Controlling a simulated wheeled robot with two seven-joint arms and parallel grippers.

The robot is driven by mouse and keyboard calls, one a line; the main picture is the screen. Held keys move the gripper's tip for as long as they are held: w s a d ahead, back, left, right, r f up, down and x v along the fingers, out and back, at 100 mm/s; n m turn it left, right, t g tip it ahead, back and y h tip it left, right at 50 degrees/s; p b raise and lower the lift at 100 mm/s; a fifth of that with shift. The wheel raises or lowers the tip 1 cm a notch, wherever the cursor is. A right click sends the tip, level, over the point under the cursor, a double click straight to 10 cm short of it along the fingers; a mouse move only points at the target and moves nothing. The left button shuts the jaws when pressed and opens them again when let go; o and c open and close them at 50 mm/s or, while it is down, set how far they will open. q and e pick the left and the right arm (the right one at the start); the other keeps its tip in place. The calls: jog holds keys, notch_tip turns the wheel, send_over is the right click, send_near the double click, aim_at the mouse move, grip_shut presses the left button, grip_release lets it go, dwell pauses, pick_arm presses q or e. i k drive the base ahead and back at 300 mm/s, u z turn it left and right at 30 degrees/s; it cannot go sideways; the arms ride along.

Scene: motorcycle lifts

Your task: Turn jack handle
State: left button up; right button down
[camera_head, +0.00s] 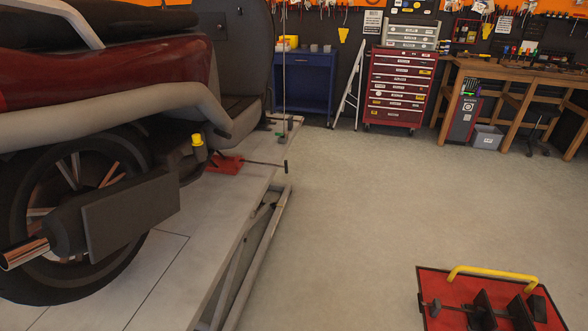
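A small red jack (226,165) sits on the grey lift platform, beneath the dark red motorcycle (110,75). Its thin dark jack handle (262,163) sticks out to the right, to about the platform's right edge. The handle ends in a short black upright crosspiece (286,167). A yellow-topped part (198,142) stands just left of the jack, against the motorcycle. Neither of my grippers shows in the head view, and nothing is seen touching the handle.
The lift platform (190,210) has slanted metal legs below its right edge. A red plate (437,318) with a yellow bar and black parts lies at the lower right. A red tool chest (400,88), a blue cabinet (303,80) and a wooden workbench (500,70) stand behind. The middle floor is clear.

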aim_at(285, 167)
jog(key=z, duration=0.7)
jog(key=i, duration=5.5)
jog(key=u, duration=3.15)
